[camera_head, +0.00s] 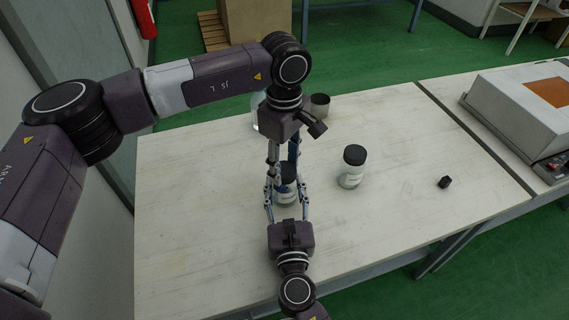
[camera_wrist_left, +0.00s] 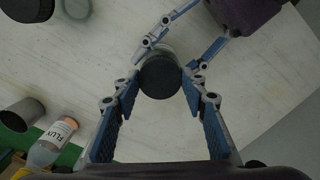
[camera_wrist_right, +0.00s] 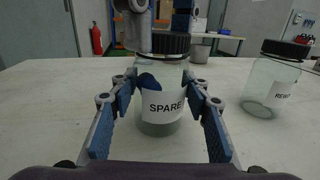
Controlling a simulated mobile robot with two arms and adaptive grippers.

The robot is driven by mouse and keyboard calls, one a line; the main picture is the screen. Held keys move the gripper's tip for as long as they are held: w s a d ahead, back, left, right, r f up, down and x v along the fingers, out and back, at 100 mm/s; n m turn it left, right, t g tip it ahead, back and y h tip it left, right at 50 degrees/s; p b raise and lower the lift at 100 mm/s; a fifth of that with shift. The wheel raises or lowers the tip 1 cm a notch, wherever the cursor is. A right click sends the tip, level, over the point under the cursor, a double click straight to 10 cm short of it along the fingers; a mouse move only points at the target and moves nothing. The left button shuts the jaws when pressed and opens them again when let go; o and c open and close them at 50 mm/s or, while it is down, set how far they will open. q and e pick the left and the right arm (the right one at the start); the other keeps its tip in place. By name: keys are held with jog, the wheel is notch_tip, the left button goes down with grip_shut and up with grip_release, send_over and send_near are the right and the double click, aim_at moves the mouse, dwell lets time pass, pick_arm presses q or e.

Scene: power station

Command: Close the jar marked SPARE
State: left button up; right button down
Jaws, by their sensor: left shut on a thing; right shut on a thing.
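The jar marked SPARE (camera_wrist_right: 165,120) stands upright on the white table, a clear glass body with a white label. It also shows in the head view (camera_head: 286,198). Its black ribbed lid (camera_wrist_right: 170,43) sits on its mouth, level as far as I can see; I cannot tell how tight it is. My left gripper (camera_head: 282,165) points down from above, shut on the lid, which also shows in the left wrist view (camera_wrist_left: 160,78). My right gripper (camera_wrist_right: 165,90) comes from the front edge, shut around the jar's body. A small dark blue patch (camera_wrist_right: 150,81) beside the label is unclear.
A second jar (camera_head: 351,178) with a black lid stands to the right. A bottle marked FLUX (camera_wrist_left: 50,142) and a metal cup (camera_head: 319,106) stand behind. A small black block (camera_head: 444,182) lies right. A grey case (camera_head: 515,100) sits far right. The table's front left is clear.

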pick_arm(q)
jog(key=m, duration=0.5)
jog(key=shift+m, duration=0.3)
jog(key=m, duration=0.3)
jog(key=shift+m, duration=0.3)
jog(key=o, duration=1.3)
jog(key=shift+r, duration=2.25)
jog(key=shift+c, duration=0.4)
